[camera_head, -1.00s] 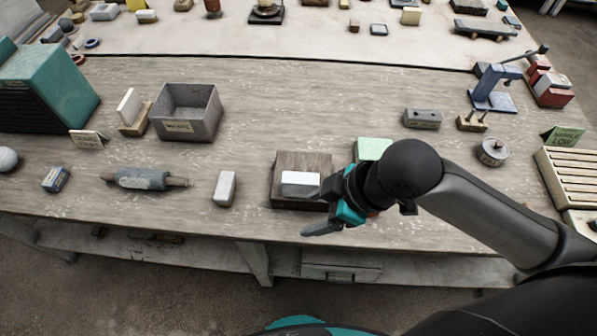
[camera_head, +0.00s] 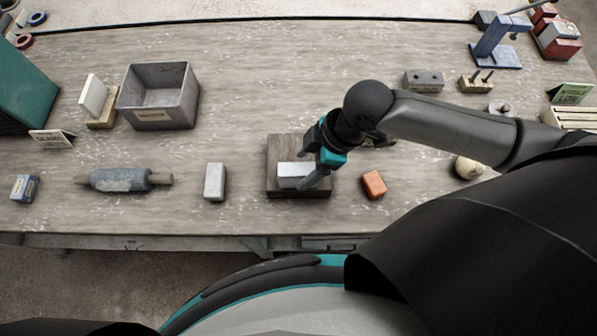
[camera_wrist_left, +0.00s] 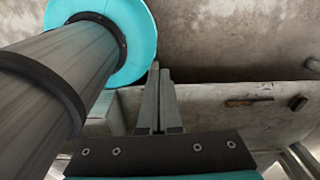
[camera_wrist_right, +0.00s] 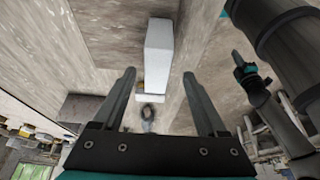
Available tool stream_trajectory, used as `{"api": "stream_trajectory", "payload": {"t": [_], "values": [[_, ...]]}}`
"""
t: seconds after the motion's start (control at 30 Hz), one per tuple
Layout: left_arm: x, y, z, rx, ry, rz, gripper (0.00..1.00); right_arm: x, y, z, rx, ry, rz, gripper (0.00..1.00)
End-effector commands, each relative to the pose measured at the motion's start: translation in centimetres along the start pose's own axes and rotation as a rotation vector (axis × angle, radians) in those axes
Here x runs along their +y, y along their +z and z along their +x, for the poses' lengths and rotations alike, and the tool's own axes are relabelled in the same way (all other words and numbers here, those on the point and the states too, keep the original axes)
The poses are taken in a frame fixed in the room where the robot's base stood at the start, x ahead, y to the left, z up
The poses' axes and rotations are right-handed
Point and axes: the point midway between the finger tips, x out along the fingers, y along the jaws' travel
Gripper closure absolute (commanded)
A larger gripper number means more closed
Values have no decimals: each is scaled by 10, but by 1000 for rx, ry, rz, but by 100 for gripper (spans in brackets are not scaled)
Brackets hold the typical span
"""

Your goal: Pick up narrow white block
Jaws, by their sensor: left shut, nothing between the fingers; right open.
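A white block (camera_head: 290,169) lies on a brown wooden board (camera_head: 272,152) near the table's front. A second narrow white block (camera_head: 214,181) lies on the table left of the board. I cannot tell which one the task names. My right gripper (camera_head: 303,171) is open over the block on the board, partly covering it. In the right wrist view a white block (camera_wrist_right: 159,48) lies ahead between the open fingers (camera_wrist_right: 159,74); contact cannot be seen. My left gripper (camera_wrist_left: 160,68) is shut and empty in the left wrist view, out of the head view.
An orange block (camera_head: 374,184) stands just right of the board. A grey roller (camera_head: 120,180), a grey bin (camera_head: 160,115) and a white slab (camera_head: 93,96) on a wooden stand are to the left. A cream ball (camera_head: 468,167) sits under my right arm. The table's middle back is clear.

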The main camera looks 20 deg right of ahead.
Motion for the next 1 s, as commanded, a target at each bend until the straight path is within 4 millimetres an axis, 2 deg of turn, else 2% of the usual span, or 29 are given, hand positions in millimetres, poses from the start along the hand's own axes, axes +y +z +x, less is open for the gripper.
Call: {"api": "stream_trajectory", "payload": {"t": [0.23, 0.6, 0.87, 1.0], "values": [[-3, -22, 2, 37, -3, 1, 100, 0, 0, 17, 0, 0, 1, 25], [-2, -18, 6, 32, -2, 3, 100, 4, -1, 60, 0, 0, 0, 25], [-1, -14, 6, 23, -1, 3, 100, 4, -1, 63, -1, 1, -1, 25], [-1, -13, 6, 23, -1, 3, 100, 4, -1, 62, -1, 1, -1, 37]]}}
